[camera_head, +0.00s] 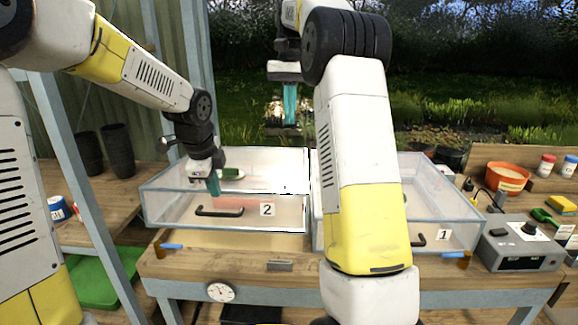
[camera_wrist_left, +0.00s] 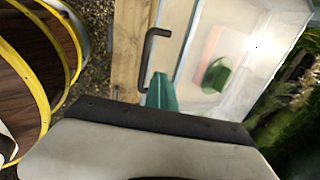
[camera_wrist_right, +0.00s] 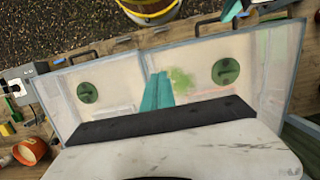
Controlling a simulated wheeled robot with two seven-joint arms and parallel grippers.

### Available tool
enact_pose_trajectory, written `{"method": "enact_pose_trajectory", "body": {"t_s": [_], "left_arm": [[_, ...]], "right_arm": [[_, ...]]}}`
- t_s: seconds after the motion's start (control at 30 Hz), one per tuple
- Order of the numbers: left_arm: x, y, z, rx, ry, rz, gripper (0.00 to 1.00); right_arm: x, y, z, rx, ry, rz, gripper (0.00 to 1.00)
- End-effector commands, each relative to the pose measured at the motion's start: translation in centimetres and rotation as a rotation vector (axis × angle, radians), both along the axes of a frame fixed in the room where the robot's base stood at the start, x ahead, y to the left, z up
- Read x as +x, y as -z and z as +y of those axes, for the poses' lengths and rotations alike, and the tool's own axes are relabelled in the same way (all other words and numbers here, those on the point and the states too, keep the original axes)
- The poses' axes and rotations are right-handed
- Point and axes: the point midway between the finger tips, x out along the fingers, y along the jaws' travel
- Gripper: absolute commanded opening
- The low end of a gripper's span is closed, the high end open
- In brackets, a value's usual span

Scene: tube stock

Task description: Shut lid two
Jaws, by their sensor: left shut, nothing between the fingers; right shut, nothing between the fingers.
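Box two (camera_head: 180,213) is a clear case with pale edges on the left of the bench, with a "2" label (camera_head: 267,210) and a dark handle (camera_head: 219,211) at its front. I cannot tell how far its clear lid is open. The handle also shows in the left wrist view (camera_wrist_left: 152,50). A green round piece (camera_wrist_left: 216,76) shows through the clear panel. My left gripper (camera_head: 214,188) is shut, its teal fingertips close above the handle; contact is unclear. My right gripper (camera_head: 290,105) is shut and raised behind the boxes, fingertips pointing down.
Box one (camera_head: 455,235), with a "1" label, stands to the right, partly hidden by my right arm. A grey control box (camera_head: 520,245), an orange pot (camera_head: 507,178) and jars are further right. A dial (camera_head: 221,292) is on the bench front.

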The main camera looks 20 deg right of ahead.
Motion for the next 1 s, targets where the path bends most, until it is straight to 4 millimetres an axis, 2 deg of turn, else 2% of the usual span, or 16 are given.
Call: {"method": "enact_pose_trajectory", "body": {"t_s": [0.13,0.27,0.7,0.8,1.0], "left_arm": [[0.0,0.0,0.0,0.0,0.0,0.0,0.0],[0.0,0.0,0.0,0.0,0.0,0.0,0.0],[0.0,0.0,0.0,0.0,0.0,0.0,0.0],[0.0,0.0,0.0,0.0,0.0,0.0,0.0],[0.0,0.0,0.0,0.0,0.0,0.0,0.0]], "right_arm": [[0.0,0.8,0.0,-0.002,0.003,0.009,0.0],[-0.5,2.4,0.1,-0.002,0.003,0.009,0.0],[-2.3,11.0,0.8,-0.002,0.003,0.008,0.0],[-2.6,12.3,0.9,-0.001,0.002,0.008,0.0],[-2.8,13.6,1.0,-0.002,0.002,0.005,0.0]]}}
